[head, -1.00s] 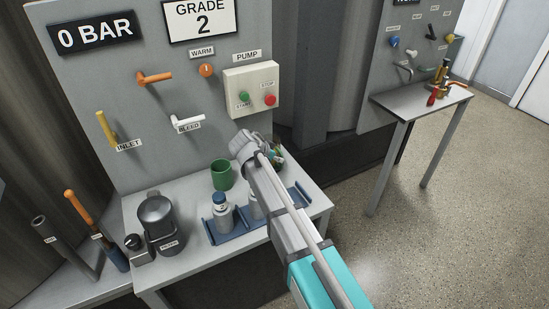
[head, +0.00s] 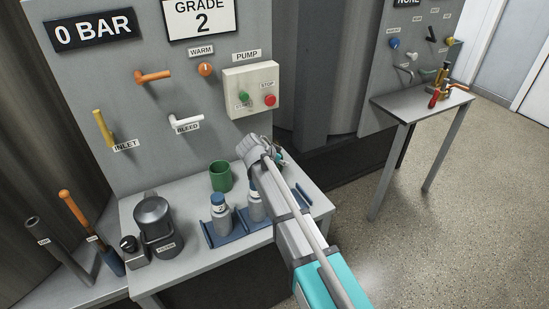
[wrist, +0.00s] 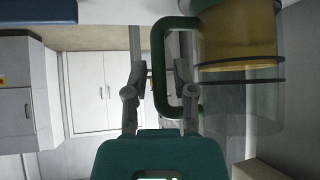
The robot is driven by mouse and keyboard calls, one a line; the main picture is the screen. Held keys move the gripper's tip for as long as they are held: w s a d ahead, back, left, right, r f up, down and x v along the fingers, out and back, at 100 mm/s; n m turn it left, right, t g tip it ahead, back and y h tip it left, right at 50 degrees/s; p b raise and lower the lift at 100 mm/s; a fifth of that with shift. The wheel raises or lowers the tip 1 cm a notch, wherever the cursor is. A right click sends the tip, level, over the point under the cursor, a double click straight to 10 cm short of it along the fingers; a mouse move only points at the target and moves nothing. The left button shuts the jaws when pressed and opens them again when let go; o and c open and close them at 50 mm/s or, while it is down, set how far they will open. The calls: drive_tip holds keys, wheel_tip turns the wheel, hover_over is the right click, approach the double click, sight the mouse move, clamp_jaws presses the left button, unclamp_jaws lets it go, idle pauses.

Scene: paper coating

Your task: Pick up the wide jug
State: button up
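In the wrist view a wide clear jug (wrist: 240,105) with amber contents (wrist: 240,45) and a green handle (wrist: 158,70) fills the right side. My gripper (wrist: 159,72) is open, its two fingers apart on either side of the handle's long bar, with gaps visible. Whether the fingertips reach as deep as the handle, I cannot tell. In the head view my gripper (head: 262,148) is over the right part of the near table, and my arm hides most of what is behind it, so the jug cannot be made out clearly there.
The near table (head: 195,263) bears a green cup (head: 221,177), a bottle (head: 221,214) in a blue tray (head: 232,236), and a dark grey canister (head: 155,222). The panel with the pump box (head: 252,90) rises behind. A second table (head: 405,102) stands to the right, with open floor between.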

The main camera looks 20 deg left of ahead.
clamp_jaws()
drive_tip(key=shift+r, duration=0.2)
idle(0.3)
drive_tip(key=shift+r+p, duration=0.7)
drive_tip(key=shift+p, duration=0.2)
drive_tip(key=s+a+r+p, duration=0.1)
drive_tip(key=s+r+p, duration=1)
drive_tip(key=s, duration=0.3)
drive_tip(key=shift+a, duration=0.3)
drive_tip(key=shift+r, duration=0.1)
